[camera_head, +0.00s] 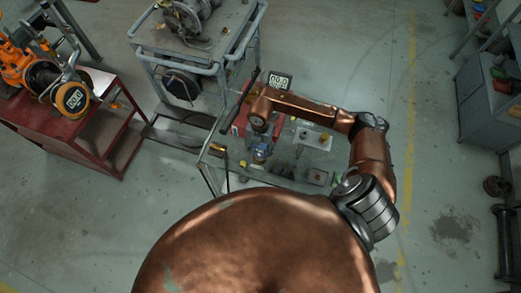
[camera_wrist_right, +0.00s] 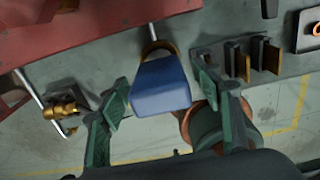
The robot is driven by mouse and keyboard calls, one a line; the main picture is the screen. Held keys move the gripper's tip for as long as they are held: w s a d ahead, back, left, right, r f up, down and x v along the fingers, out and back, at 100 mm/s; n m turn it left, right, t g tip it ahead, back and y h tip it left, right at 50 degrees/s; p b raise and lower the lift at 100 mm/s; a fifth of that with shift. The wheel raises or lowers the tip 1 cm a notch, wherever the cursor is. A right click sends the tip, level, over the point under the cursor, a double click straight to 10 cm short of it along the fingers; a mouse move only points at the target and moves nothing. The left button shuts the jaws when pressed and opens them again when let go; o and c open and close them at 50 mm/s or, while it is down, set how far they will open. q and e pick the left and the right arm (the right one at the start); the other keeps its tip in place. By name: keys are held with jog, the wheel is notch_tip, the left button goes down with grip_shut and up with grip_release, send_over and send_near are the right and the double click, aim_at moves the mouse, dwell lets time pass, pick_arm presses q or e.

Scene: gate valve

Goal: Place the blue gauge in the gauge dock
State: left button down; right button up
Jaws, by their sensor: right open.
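A blue block-shaped item (camera_wrist_right: 160,86) with a brass-coloured loop at its far end sits between the fingers of my right gripper (camera_wrist_right: 162,90). I cannot tell for sure that it is the blue gauge. The green fingers stand open on either side of it, with a gap visible at least on the left. In the head view a small blue item (camera_head: 262,149) shows just below my right wrist, on the cart's grey top. The gauge dock cannot be made out with certainty. My left gripper is not in view.
A red box (camera_wrist_right: 80,35) stands just beyond the blue item. Dark slotted holders (camera_wrist_right: 252,57) are to its right, and brass fittings (camera_wrist_right: 62,110) to its left. A white plate (camera_head: 312,138) lies on the cart. A red table (camera_head: 60,125) with an orange machine is at left.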

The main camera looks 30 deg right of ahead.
notch_tip(320, 180, up, 10)
jog(key=shift+f+b, duration=0.1)
jog(key=shift+b, duration=0.3)
